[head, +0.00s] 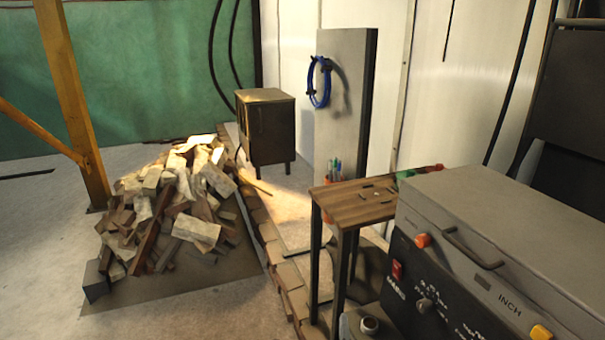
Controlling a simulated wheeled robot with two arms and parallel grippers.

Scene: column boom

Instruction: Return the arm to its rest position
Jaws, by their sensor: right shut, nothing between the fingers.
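A small part of my right gripper or arm (369,325) shows as a grey rounded piece at the bottom edge, just left of the grey machine's front panel. It is shut and holds nothing that I can see. Its fingertips are hard to make out, and the rest of the arm is out of the picture. My left gripper is not in view.
A grey machine (510,240) with a handle fills the lower right. A small wooden-topped table (350,203) stands beside it. A brick and wood pile (175,215) lies left, by a yellow post (72,95). A dark cabinet (267,128) stands behind. The floor at lower left is clear.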

